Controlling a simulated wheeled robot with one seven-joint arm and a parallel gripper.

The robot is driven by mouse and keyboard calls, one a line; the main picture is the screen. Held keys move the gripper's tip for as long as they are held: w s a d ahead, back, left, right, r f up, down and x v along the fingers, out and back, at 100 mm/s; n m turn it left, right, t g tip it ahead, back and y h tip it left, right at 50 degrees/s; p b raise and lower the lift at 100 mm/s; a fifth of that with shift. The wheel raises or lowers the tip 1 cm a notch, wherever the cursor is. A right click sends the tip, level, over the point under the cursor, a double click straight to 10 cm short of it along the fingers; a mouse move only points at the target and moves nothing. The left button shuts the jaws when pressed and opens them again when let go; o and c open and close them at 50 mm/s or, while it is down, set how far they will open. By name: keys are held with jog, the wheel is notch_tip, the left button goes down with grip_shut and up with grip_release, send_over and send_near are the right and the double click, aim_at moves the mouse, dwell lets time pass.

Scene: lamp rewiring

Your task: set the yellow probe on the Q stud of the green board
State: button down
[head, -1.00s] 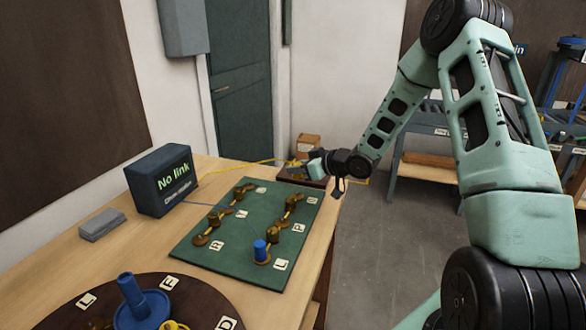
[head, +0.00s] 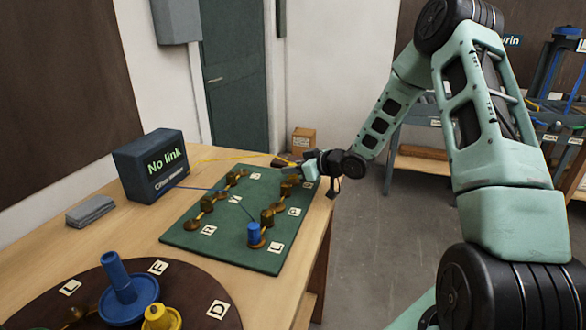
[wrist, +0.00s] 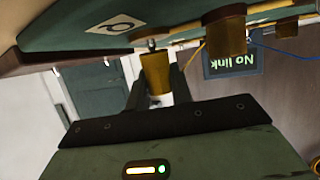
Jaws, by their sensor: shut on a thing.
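The yellow probe (wrist: 155,75) is held between my gripper's jaws in the wrist view, which looks upside down. My gripper (head: 298,166) is shut on it at the far right corner of the green board (head: 215,248). The Q tag (wrist: 115,23) lies on the board beside the probe tip. A small metal piece shows at that tip; I cannot tell whether it touches the Q stud. In the head view the gripper hides most of the probe. A blue probe (head: 254,233) stands on a brass post near the L tag (head: 276,247).
The meter (head: 150,166) reads "No link"; a yellow wire (head: 225,156) runs from it toward my gripper. Several brass pieces stand on the board. A round dark tray (head: 190,307) with blue and yellow spools is in front. A grey block (head: 90,211) lies left.

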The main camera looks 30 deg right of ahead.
jog(key=shift+f+b, duration=0.4)
jog(key=shift+f, duration=0.25)
jog(key=c, duration=1.1)
grip_release()
jog(key=shift+c, duration=0.2)
jog(key=shift+r, duration=0.1)
jog(key=v, duration=1.7)
jog(key=shift+r, duration=0.2)
jog(key=shift+s, duration=0.15)
